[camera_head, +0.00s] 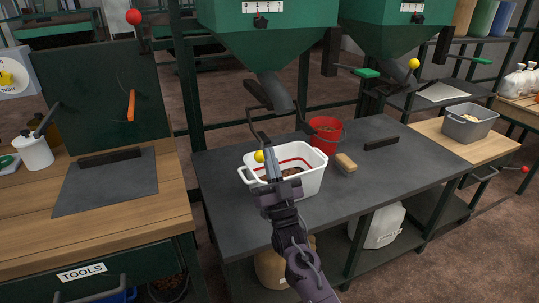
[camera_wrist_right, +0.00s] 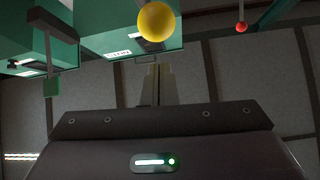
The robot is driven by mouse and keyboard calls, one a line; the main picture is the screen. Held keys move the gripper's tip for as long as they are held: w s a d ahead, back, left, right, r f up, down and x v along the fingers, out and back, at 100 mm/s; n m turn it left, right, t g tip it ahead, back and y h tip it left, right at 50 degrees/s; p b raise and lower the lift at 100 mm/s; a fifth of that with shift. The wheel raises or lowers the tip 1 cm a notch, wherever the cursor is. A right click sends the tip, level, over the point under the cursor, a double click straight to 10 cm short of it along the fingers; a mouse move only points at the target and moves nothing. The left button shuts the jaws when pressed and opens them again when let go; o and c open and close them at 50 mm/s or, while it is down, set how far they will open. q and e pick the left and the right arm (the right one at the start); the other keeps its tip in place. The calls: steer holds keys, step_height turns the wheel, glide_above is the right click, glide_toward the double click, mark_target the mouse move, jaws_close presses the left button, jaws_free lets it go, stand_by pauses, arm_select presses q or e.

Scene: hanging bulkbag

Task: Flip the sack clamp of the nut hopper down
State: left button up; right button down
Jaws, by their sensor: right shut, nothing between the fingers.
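In the wrist view a yellow ball (camera_wrist_right: 158,22) shows just beyond the fingertips; contact is unclear. My left gripper is out of view.
A white tub (camera_head: 312,178) with brown contents stands below the gripper on the bench. A red bucket (camera_head: 325,135), a brush (camera_head: 346,162) and a dark bar (camera_head: 381,143) are behind and right. A grey bin (camera_head: 468,122) stands further right. The bench's front right is clear.

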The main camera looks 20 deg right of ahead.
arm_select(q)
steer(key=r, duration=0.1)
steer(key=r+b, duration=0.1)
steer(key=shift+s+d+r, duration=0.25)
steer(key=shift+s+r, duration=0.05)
arm_select(e)
steer(key=v, duration=0.9)
steer(key=shift+s, duration=0.4)
steer(key=shift+d+f, duration=0.1)
